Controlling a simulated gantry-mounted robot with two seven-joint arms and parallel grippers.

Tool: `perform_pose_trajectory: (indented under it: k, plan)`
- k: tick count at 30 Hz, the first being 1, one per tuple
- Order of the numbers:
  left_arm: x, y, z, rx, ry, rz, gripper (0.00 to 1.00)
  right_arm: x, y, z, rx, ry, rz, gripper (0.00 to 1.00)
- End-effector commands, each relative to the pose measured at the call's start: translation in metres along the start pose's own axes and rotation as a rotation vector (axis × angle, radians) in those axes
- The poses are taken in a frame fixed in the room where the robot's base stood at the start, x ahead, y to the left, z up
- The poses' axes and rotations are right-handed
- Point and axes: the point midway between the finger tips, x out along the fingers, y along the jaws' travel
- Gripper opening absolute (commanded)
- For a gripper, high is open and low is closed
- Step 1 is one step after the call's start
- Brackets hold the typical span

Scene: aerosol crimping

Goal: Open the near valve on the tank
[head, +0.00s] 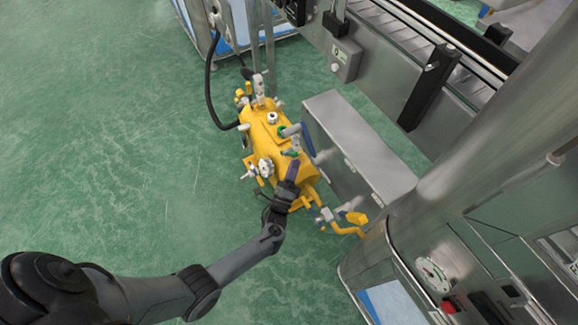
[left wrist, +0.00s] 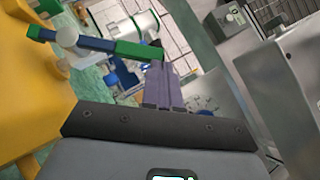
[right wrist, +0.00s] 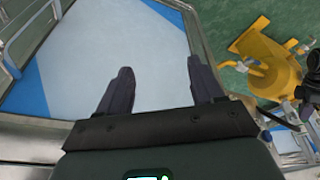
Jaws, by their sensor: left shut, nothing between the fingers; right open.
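The yellow tank (head: 265,129) stands on the green floor, with several pipe fittings and valves on it. It fills the left edge of the left wrist view (left wrist: 30,80) and shows at the right of the right wrist view (right wrist: 268,58). My left gripper (head: 293,165) is shut and empty, above the tank's near end. In the left wrist view, a valve handle (left wrist: 118,47), green with a blue part, reaches to the left gripper's fingertips (left wrist: 158,52); I cannot tell whether they touch. My right gripper (right wrist: 158,85) is open and empty, away from the tank.
A grey metal box (head: 355,145) stands close to the tank's right. A conveyor frame (head: 425,45) and a thick steel column (head: 480,130) stand further right. A black hose (head: 209,90) curves to the tank's far side. The floor on the left is clear.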

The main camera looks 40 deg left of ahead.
Motion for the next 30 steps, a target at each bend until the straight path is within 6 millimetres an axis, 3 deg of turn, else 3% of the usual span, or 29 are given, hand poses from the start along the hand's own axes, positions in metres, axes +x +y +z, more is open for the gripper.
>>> perform_pose_trajectory:
  k: [1,12,21,30]
  plan:
    - [0.010,-0.013,0.008,-0.032,0.000,0.031,0.00,-0.021,0.001,-0.007,0.001,0.001,-0.001,0.67]
    - [0.037,-0.015,0.035,-0.272,0.001,0.272,0.00,-0.087,0.003,-0.028,0.002,0.003,-0.002,0.67]
    - [0.051,-0.008,0.049,-0.412,0.002,0.412,0.00,-0.118,0.004,-0.038,0.002,0.003,-0.002,0.67]
    - [0.056,-0.002,0.054,-0.476,0.001,0.475,0.00,-0.129,0.005,-0.042,-0.001,0.002,0.000,0.67]
